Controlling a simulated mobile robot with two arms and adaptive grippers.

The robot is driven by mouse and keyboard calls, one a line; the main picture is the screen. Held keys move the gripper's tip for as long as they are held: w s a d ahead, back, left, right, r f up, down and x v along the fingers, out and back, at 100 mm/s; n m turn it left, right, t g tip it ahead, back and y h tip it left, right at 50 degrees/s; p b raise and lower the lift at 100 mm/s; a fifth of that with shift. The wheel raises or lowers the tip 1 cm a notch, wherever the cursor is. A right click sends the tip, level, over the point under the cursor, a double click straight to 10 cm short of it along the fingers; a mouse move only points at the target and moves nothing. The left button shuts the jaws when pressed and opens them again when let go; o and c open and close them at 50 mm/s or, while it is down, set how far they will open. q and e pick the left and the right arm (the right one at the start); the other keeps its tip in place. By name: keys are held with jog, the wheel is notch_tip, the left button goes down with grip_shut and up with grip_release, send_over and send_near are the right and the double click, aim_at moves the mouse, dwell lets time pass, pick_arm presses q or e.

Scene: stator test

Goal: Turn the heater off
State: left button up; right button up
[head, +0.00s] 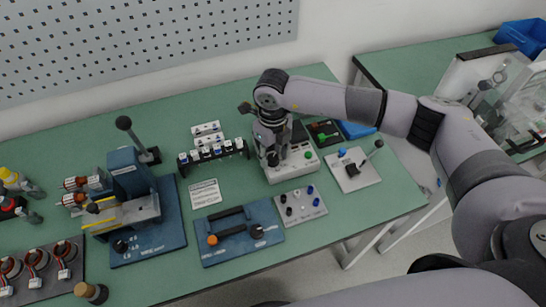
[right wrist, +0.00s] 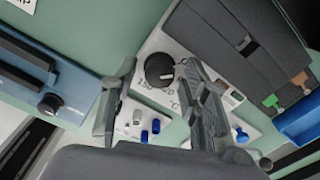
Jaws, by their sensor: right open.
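The heater appears to be the white box (head: 292,166) with a green button (head: 308,154) near the middle of the bench. In the right wrist view its white face (right wrist: 150,45) carries a round black dial (right wrist: 160,70) with a light pointer line and temperature marks in °C. My right gripper (head: 270,152) is above the box and hides part of it, including the dial, in the head view. In the right wrist view the right gripper (right wrist: 160,67) is open and empty, its fingers on either side of the dial; contact cannot be told. My left gripper is out of view.
A small plate with coloured terminals (head: 301,204) lies in front of the box. A blue fixture (head: 220,245) with black handles is to its left. A white plate with a lever (head: 353,170) is to the right. A blue press (head: 130,180) stands further left.

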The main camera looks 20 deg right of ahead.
aim_at(273, 157)
notch_tip(273, 157, up, 6)
jog(key=p, duration=0.3)
jog(key=shift+r, duration=0.1)
dwell(0.3)
